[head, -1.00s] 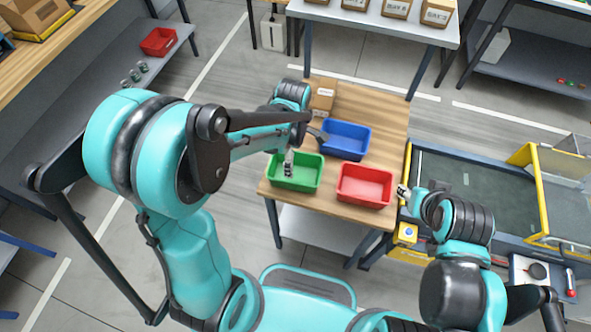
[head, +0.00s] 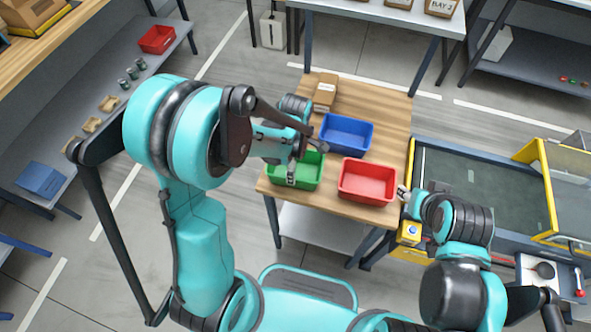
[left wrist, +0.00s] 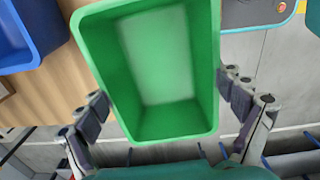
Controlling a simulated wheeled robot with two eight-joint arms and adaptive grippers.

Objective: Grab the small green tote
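The small green tote (head: 312,173) is empty and sits at the front left of the wooden table. My left gripper (head: 291,178) is at the tote, over its left part, with the arm hiding some of the rim. In the left wrist view the green tote (left wrist: 155,60) fills the middle, and the fingers of my left gripper (left wrist: 167,95) are spread, one on each side of its near end. I cannot tell whether they touch it. My right gripper (head: 404,193) is beside the table's right edge, near the red tote; its fingers are too small to read.
A red tote (head: 367,182) stands right of the green one, and a blue tote (head: 346,134) stands behind. A cardboard box (head: 326,92) is at the table's back left. A yellow-edged conveyor (head: 470,190) lies right of the wooden table (head: 385,108).

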